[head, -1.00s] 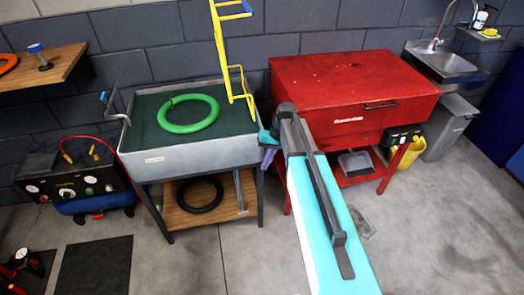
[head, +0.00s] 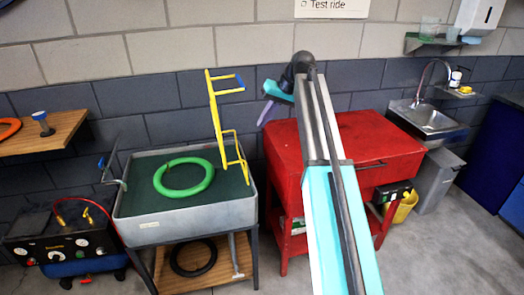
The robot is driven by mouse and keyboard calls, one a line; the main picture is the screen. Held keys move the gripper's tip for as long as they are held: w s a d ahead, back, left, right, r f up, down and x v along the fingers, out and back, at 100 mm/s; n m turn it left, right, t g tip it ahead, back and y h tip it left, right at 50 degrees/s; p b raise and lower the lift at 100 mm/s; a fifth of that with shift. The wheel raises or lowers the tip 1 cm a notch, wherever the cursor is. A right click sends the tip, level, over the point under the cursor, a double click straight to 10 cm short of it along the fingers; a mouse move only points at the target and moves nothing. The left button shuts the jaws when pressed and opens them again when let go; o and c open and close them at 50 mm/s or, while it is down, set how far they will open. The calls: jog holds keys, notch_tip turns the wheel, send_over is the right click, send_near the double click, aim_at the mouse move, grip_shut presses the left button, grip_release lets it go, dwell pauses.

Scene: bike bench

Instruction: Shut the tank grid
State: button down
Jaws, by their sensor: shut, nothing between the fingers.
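The tank (head: 185,232) is a grey basin on dark legs at left of centre, with a dark green inside. The tank grid appears to be the yellow frame (head: 216,125) with blue bars, standing nearly upright at the tank's right side. A green ring (head: 184,190) lies in the tank. My gripper (head: 266,112), with teal and purple parts, is raised to the right of the frame, apart from it in the picture. It is shut and empty. Its fingertips are small and partly turned away.
A red cabinet (head: 357,140) stands right of the tank, behind my arm. A blue-and-black gauge unit (head: 66,245) stands at left, below a wooden shelf (head: 58,122). A black ring (head: 193,257) lies on the tank's lower shelf. A sink (head: 428,118) is at right.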

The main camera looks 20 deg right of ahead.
notch_tip(320, 180, up, 19)
jog(key=d+n+t+p, duration=0.1)
jog(key=shift+s+r+y+p, duration=0.2)
jog(key=shift+s+y+p, duration=0.1)
jog(key=shift+s, duration=0.1)
